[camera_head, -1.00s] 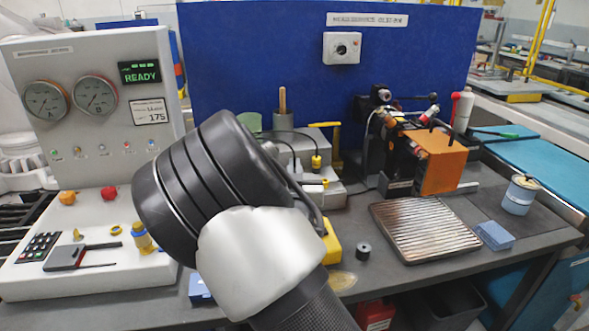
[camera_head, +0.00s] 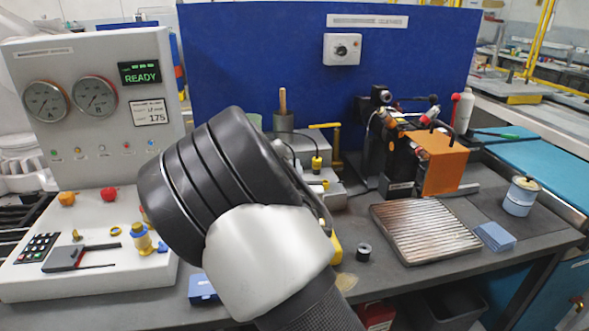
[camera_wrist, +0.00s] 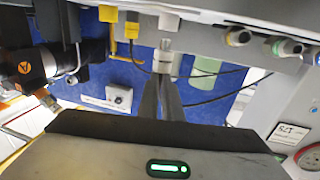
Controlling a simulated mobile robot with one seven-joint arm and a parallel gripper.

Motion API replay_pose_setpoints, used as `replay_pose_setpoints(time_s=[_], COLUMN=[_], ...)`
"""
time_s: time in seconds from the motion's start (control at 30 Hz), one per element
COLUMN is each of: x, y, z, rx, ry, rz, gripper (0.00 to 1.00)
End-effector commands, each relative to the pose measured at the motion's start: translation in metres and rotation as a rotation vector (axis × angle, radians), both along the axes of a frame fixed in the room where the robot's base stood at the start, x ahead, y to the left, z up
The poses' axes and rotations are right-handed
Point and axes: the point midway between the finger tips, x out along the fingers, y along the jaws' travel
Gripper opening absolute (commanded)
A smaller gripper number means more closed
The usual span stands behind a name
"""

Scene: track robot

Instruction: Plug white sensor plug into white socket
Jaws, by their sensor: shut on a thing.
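In the wrist view, my gripper (camera_wrist: 162,82) is shut on the white plug (camera_wrist: 163,61). The plug's pale metal tip points up toward the underside of the grey unit. A white block (camera_wrist: 168,21), apparently the white socket, sits just above the tip. I cannot tell whether the tip touches it. A yellow plug (camera_wrist: 132,30) with a dark cable is just left of it. In the head view, my black and white wrist hides my fingers and the held plug. The yellow plug also shows there (camera_head: 316,163), by the grey unit (camera_head: 322,190).
Dark cables (camera_wrist: 215,97) run close beside my fingers in the wrist view. An orange block device (camera_head: 443,163) stands right of the grey unit. A ribbed metal tray (camera_head: 425,230) and a black ring (camera_head: 364,252) lie on the bench. The gauge panel (camera_head: 90,110) stands left.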

Motion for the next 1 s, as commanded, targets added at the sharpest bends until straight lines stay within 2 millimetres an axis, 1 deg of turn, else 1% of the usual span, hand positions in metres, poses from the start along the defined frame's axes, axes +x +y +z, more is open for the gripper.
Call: replay_pose_setpoints(time_s=[1.0], x=[0.0], y=[0.0], z=[-0.024], rx=[0.001], ry=[-0.001], rz=[0.0], gripper=[0.0])
